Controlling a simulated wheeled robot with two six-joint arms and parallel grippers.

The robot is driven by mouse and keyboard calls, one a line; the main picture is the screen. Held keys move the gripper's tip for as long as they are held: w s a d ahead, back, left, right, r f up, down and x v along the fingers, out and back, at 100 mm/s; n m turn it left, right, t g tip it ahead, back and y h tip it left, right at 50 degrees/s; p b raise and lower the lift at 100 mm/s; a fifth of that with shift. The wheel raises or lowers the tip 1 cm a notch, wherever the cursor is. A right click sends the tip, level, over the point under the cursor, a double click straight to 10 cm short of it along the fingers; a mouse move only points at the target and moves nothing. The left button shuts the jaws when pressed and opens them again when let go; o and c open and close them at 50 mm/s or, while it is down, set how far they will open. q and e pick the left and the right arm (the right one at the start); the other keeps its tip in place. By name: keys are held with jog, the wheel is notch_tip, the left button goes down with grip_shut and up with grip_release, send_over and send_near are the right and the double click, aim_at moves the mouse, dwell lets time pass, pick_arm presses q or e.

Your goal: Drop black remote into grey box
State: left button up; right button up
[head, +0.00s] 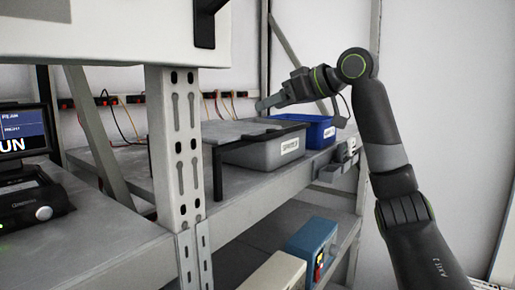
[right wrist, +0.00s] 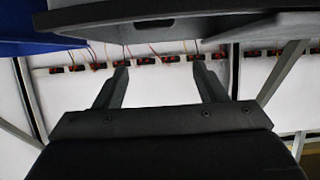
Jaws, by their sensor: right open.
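The grey box (head: 262,153) with a white label stands on the rack shelf, behind a black frame. Its dark grey underside or wall (right wrist: 185,30) seems to span the top of the right wrist view. My right gripper (head: 265,103) is above the grey box in the head view, reaching in from the right. In the right wrist view its two fingers (right wrist: 160,68) are apart, with nothing between them. I cannot make out the black remote in either view; the inside of the grey box is hidden. My left gripper is not in view.
A blue box (head: 320,134) stands right of the grey box. A perforated upright (head: 176,150) and an overhead panel (head: 110,35) block the left side. A monitor (head: 22,132) is far left. Blue and beige instruments (head: 310,246) sit on the lower shelf. Sockets with cables line the back.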

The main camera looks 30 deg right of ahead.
jog(key=b+v, duration=0.4)
jog(key=v, duration=1.2)
jog(key=shift+s, duration=0.25)
jog(key=shift+w, duration=0.1)
